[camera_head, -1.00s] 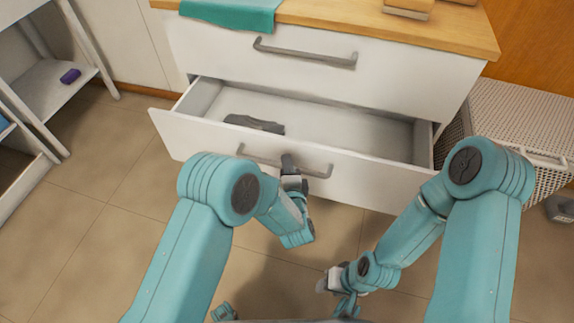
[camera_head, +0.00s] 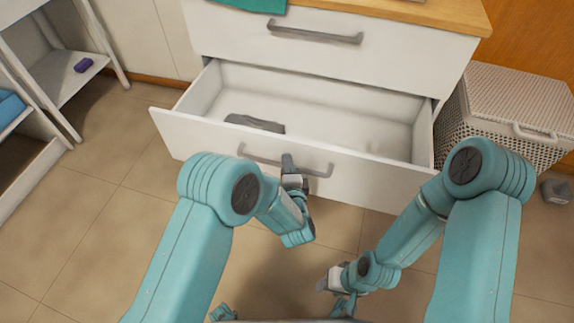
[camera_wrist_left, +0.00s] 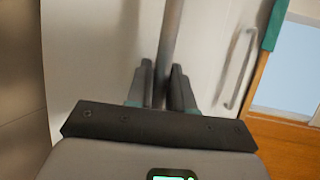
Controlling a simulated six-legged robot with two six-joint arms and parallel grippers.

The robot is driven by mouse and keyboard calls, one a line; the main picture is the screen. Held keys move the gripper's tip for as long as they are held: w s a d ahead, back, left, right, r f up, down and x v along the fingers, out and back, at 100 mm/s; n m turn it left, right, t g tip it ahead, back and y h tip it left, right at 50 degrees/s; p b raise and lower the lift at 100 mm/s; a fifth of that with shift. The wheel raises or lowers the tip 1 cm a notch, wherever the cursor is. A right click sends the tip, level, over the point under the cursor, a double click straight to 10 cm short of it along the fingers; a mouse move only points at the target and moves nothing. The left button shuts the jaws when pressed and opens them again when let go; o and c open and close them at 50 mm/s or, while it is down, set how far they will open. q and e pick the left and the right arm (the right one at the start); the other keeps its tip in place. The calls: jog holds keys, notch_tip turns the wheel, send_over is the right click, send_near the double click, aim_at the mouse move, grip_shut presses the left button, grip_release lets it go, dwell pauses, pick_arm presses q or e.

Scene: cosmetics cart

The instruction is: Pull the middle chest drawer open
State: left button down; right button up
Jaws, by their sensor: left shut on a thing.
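The middle chest drawer (camera_head: 390,181) is white and stands open, its front well out from the chest (camera_head: 400,65). Its grey bar handle (camera_head: 321,172) runs along the front. My left gripper (camera_head: 289,168) is shut on this handle near its middle. In the left wrist view, the handle (camera_wrist_left: 173,35) passes between the two dark fingers (camera_wrist_left: 162,88). My right gripper (camera_head: 334,280) hangs low over the floor, away from the drawer; its fingers are too small to judge.
A grey item (camera_head: 254,123) lies inside the drawer. The upper drawer handle (camera_head: 315,35) is above it. A white perforated hamper (camera_head: 510,110) stands to the right, with a small grey object (camera_head: 556,191) on the floor. A white shelf unit (camera_head: 60,75) is at the left. Tiled floor is clear in front.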

pick_arm(q)
jog(key=shift+s, duration=0.2)
pick_arm(e)
jog(key=shift+s+a, duration=0.1)
jog(key=shift+s, duration=0.2)
pick_arm(q)
jog(key=shift+w, duration=0.1)
jog(key=c, duration=1.1)
grip_release()
